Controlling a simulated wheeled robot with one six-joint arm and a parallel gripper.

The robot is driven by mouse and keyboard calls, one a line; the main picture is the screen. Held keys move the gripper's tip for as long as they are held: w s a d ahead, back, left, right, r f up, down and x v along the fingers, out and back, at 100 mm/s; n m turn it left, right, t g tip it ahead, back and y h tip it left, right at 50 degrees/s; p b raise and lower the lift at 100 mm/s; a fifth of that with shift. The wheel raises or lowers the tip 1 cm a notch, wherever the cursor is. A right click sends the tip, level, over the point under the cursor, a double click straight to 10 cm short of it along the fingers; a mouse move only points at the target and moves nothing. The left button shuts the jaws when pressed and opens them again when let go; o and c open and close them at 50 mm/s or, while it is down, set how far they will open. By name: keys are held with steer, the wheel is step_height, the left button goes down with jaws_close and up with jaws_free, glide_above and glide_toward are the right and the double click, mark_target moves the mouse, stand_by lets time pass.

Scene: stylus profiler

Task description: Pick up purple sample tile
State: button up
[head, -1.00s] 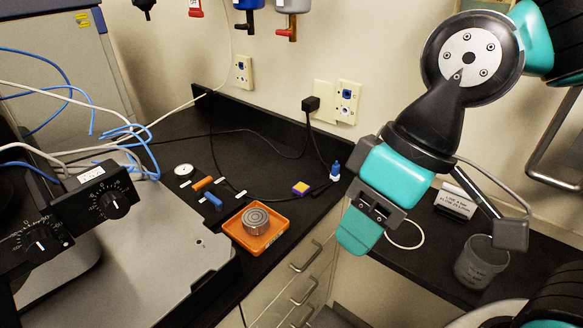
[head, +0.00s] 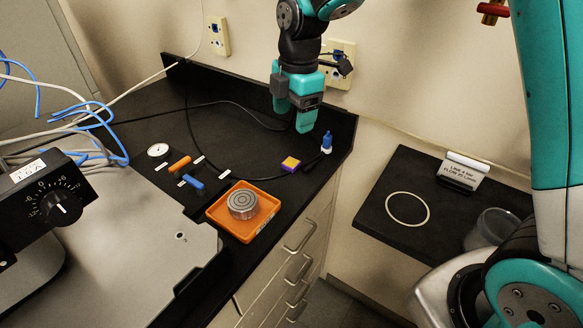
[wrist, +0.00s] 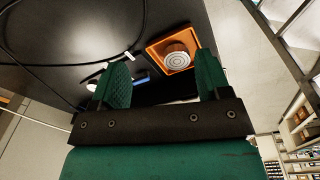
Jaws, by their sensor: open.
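The purple sample tile (head: 289,168), with a yellow-orange top face, lies flat on the black bench near its right edge in the head view. My gripper (head: 293,116) is open and empty. It hangs fingers-down above the back of the bench, near the wall, and shows above the tile in the picture, apart from it. In the wrist view my open gripper (wrist: 163,75) has nothing between its fingers, and I cannot make out the tile there.
An orange tray (head: 222,232) holding a round metal piece (head: 243,204) sits in front of the tile. A small blue-capped bottle (head: 326,143) stands right of it. Black cables (head: 188,128) cross the bench. Orange (head: 180,163) and blue (head: 194,182) pieces lie to the left.

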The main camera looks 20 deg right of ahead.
mark_target(291, 162)
steer(key=w+f+n+p, duration=0.1)
steer(key=f, duration=0.4)
steer(key=w+d+f+n+p, duration=0.1)
steer(key=w+f, duration=0.1)
steer(key=f, duration=0.4)
steer(key=w+f+n+p, duration=0.1)
steer(key=w+f+n, duration=0.1)
steer(key=f, duration=0.4)
steer(key=shift+w+d+f+h+p, duration=0.15)
steer(key=shift+w+h+p, duration=0.1)
steer(key=shift+h+p, duration=0.15)
steer(key=shift+c, duration=0.4)
steer(key=c, duration=0.9)
